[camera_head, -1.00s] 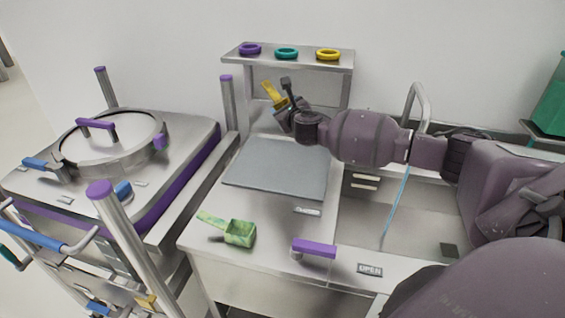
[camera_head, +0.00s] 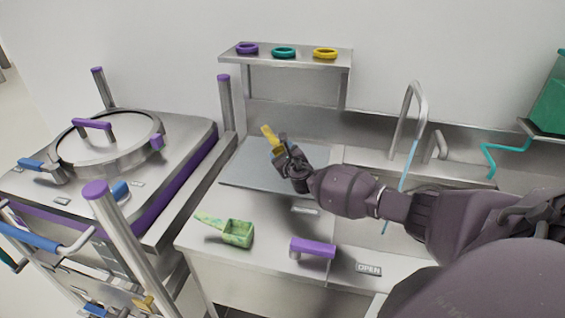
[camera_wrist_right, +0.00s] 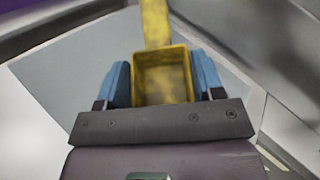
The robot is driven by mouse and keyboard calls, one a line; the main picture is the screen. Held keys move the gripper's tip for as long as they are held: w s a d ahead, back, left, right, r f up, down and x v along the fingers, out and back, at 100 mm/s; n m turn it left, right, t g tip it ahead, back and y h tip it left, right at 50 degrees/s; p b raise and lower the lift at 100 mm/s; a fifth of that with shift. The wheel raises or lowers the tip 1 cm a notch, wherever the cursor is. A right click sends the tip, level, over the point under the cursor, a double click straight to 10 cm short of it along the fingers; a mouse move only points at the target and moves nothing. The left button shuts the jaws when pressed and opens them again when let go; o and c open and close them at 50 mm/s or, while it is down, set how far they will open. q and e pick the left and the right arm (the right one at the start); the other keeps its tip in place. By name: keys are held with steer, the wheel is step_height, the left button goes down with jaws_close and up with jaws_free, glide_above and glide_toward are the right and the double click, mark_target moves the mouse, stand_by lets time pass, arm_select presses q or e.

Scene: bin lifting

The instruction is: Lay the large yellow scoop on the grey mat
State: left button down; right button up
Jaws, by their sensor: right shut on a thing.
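The large yellow scoop (camera_head: 270,138) is in my right gripper (camera_head: 283,150), over the grey mat (camera_head: 245,165). In the right wrist view the scoop's square cup (camera_wrist_right: 162,77) sits between the two blue fingers of my right gripper (camera_wrist_right: 163,80), which is shut on it. The handle points away from the gripper. The mat (camera_wrist_right: 80,70) spreads out behind and below the scoop. I cannot tell whether the scoop touches the mat. My left gripper is not in view.
A green scoop (camera_head: 237,233) lies on the counter in front of the mat. A purple handle (camera_head: 313,247) stands at the counter's front. A shelf (camera_head: 290,57) with three rings is behind. A lidded vessel (camera_head: 110,145) is at left, a sink tap (camera_head: 412,115) at right.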

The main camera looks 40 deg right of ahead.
steer(key=shift+f+b, duration=0.5)
steer(key=shift+f, duration=1.05)
steer(key=shift+f, duration=0.15)
steer(key=o, duration=0.9)
steer(key=shift+o, duration=0.2)
steer(key=shift+r, duration=0.25)
steer(key=p+v, duration=0.1)
steer(key=v, duration=1.1)
steer(key=shift+a+p, duration=0.1)
steer(key=shift+p, duration=0.25)
